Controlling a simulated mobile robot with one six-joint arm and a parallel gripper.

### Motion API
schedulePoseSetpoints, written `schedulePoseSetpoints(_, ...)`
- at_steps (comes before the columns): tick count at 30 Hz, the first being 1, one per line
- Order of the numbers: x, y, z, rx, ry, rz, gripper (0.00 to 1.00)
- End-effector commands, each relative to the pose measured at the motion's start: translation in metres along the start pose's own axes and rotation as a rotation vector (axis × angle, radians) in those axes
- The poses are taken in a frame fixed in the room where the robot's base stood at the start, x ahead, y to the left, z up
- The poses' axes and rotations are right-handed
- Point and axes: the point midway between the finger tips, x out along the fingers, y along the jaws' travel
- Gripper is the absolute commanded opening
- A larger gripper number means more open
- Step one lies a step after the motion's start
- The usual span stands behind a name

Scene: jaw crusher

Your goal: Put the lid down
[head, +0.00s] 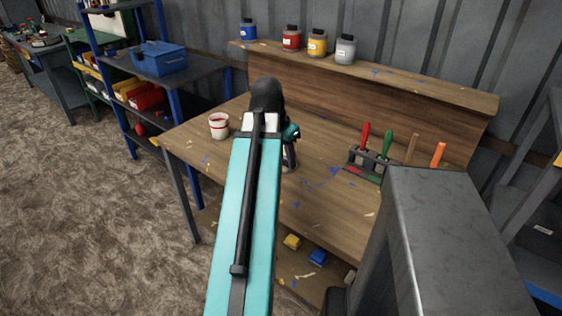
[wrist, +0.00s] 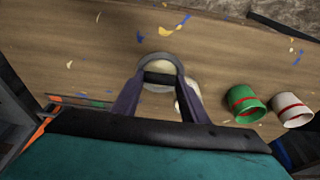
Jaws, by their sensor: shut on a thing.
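My gripper (wrist: 159,80) is shut on a round, pale thing with a grey rim, which looks like the lid (wrist: 158,64). A dark bar crosses it between the fingertips. The lid is over the wooden bench; I cannot tell whether it touches the top. In the head view my gripper (head: 290,154) is mostly behind my arm, and the lid cannot be made out clearly. A green cup with a red band (wrist: 247,103) and a white cup with a red band (wrist: 293,109) are right of the gripper in the wrist view. The white cup also shows in the head view (head: 219,126).
The workbench (head: 330,215) has scattered scraps. A tool rack (head: 368,163) with several coloured handles stands at its right. Several paint jars (head: 317,43) stand on the back shelf. A blue-posted rack (head: 103,60) with bins is at left. Bare bench top lies between cup and rack.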

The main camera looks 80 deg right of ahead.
Motion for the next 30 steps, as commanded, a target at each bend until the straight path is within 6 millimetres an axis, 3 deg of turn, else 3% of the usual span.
schedulePoseSetpoints(17, 0.000, -0.004, 0.002, -0.010, 0.000, -0.003, 0.19)
schedulePoseSetpoints(23, -0.002, -0.027, 0.016, -0.068, -0.001, -0.019, 0.19)
schedulePoseSetpoints(30, -0.008, -0.078, 0.053, -0.210, -0.004, -0.057, 0.19)
